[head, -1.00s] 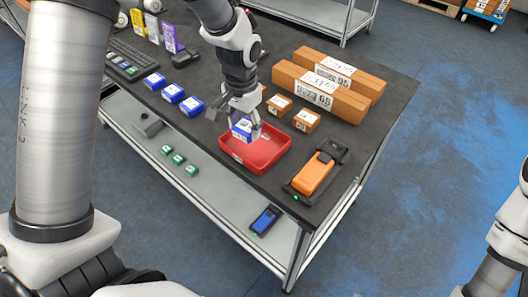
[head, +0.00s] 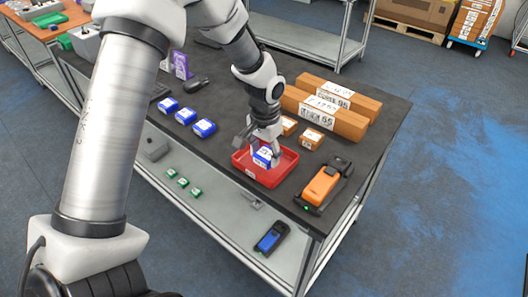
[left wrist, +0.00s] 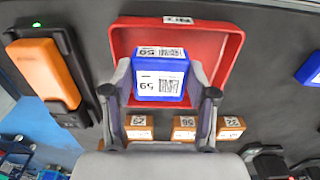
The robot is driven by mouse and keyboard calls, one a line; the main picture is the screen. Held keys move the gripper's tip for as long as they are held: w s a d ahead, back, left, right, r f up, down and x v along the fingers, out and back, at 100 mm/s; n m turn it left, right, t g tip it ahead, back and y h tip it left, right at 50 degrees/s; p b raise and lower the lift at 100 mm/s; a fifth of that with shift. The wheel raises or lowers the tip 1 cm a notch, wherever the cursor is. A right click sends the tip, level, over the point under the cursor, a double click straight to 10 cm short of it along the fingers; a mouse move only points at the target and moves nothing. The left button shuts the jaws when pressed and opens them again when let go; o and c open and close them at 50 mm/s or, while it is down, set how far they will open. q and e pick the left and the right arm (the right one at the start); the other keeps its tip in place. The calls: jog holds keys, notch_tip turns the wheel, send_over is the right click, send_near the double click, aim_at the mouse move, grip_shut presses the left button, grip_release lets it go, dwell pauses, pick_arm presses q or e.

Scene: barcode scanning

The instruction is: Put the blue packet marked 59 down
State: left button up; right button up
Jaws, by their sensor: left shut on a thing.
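The blue packet marked 59 (left wrist: 159,80) is between the fingers of my left gripper (head: 264,150), with its white label and barcode facing the left wrist camera. In the head view the packet (head: 263,157) is within the outline of the red tray (head: 284,173). The red tray also shows in the left wrist view (left wrist: 228,48), around and behind the packet. My left gripper is shut on the packet and points down. I cannot tell whether the packet touches the tray floor. My right gripper is not in view.
An orange scanner in a black cradle (head: 322,186) stands right of the tray. Small brown boxes (head: 311,139) and long brown cartons (head: 335,121) lie behind it. Several blue packets (head: 186,116) lie to the left. A blue handheld device (head: 271,237) is on the lower shelf.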

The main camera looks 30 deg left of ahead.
aim_at(264, 156)
pick_arm(q)
jog(key=shift+w+a+f, duration=0.2)
jog(key=shift+w+a, duration=0.6)
jog(key=shift+w, duration=0.3)
notch_tip(264, 156, down, 3)
jog(key=shift+f+p, duration=0.15)
jog(key=shift+p, duration=0.55)
jog(key=shift+f, duration=0.1)
jog(key=o, duration=1.4)
jog(key=shift+f, duration=0.1)
notch_tip(264, 156, up, 12)
jog(key=shift+r+b, duration=0.15)
jog(key=shift+b, duration=0.85)
